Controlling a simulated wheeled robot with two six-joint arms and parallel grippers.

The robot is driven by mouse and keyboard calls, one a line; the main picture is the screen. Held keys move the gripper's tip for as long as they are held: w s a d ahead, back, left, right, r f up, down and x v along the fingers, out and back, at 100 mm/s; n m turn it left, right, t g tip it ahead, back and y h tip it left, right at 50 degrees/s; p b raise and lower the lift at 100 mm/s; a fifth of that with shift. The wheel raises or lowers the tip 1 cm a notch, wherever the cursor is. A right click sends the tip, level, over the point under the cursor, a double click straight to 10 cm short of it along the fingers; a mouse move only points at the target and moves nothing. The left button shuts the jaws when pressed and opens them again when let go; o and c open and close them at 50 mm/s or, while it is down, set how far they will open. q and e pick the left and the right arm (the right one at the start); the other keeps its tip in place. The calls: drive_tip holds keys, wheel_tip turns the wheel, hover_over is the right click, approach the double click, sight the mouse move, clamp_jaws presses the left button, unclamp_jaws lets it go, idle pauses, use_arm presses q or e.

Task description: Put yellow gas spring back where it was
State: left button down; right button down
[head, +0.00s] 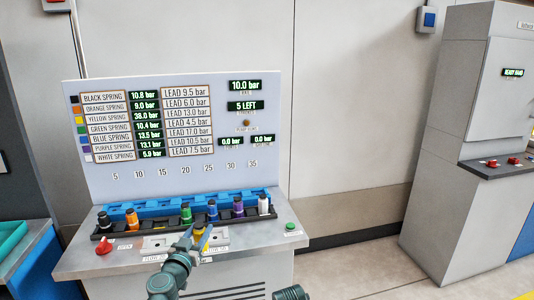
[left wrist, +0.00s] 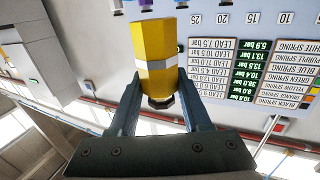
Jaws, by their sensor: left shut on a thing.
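The yellow gas spring (left wrist: 157,52) is a yellow cylinder with a pale band and a dark end. In the left wrist view it sits between the two fingers of my left gripper (left wrist: 157,108), which is shut on it. In the head view my left gripper (head: 198,240) is in front of the rack, below the green spring; the yellow spring is mostly hidden there. The dark rack (head: 158,223) holds black (head: 104,218), orange (head: 132,218), green (head: 186,214), blue (head: 212,211), purple (head: 238,207) and white (head: 263,204) springs upright. An empty stretch lies between orange and green. My right gripper's jaws are not visible.
A blue rail (head: 150,203) runs behind the rack. An upright panel (head: 200,175) with spring readouts stands behind it. A red knob (head: 103,247) is at the bench's left and a green button (head: 290,226) at its right. A grey cabinet (head: 440,180) stands far right.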

use_arm(q)
wheel_tip(320, 180, up, 9)
drive_tip(key=p, duration=0.7)
drive_tip(key=shift+f, duration=0.3)
